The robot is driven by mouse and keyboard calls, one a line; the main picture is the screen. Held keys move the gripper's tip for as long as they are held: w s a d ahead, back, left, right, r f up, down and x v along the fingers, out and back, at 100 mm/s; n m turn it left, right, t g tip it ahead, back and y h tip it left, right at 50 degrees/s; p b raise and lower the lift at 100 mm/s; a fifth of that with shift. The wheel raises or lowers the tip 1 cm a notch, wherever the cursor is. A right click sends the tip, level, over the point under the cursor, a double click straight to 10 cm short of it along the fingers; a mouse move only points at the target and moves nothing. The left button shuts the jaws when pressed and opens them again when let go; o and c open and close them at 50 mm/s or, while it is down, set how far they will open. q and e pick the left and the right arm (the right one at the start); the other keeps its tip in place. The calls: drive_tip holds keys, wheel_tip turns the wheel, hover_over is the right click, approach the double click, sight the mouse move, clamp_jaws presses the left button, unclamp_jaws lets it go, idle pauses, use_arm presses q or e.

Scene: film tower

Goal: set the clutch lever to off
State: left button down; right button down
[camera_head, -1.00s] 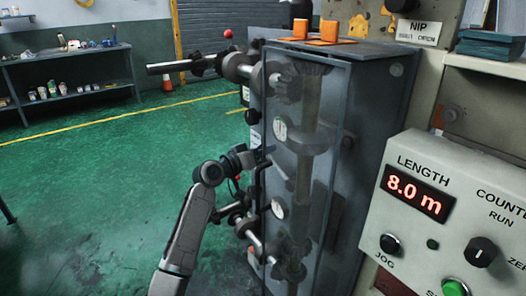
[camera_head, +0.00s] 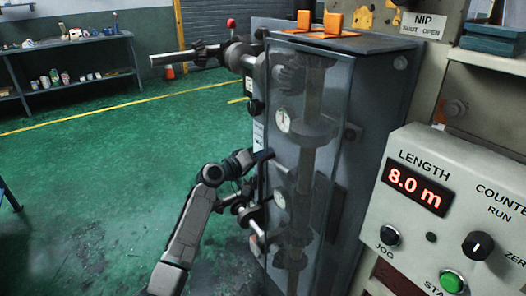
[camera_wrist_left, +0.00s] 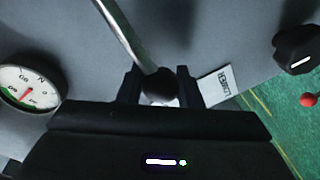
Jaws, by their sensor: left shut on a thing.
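A metal lever rod (camera_wrist_left: 124,36) with a black ball knob (camera_wrist_left: 159,84) shows in the left wrist view. My left gripper (camera_wrist_left: 160,92) has its two fingers on either side of the knob and is shut on it. I cannot read a clutch marking that names this lever. In the head view, my left gripper (camera_head: 262,157) is at the left side of the grey machine cabinet (camera_head: 385,110); the lever there is too small or hidden to make out. My right gripper is in neither view.
In the head view, rollers (camera_head: 240,55) stick out left above my arm. Green floor (camera_head: 90,200) is open at left.

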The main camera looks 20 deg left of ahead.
use_arm(q)
drive_tip(key=shift+f, duration=0.25)
drive_tip(key=c, duration=1.1)
unclamp_jaws()
drive_tip(key=shift+o, duration=0.2)
drive_tip(key=v, duration=1)
drive_tip(key=shift+s+a, duration=0.2)
drive_tip(key=shift+s, duration=0.15)
drive_tip(key=shift+r, duration=0.1)
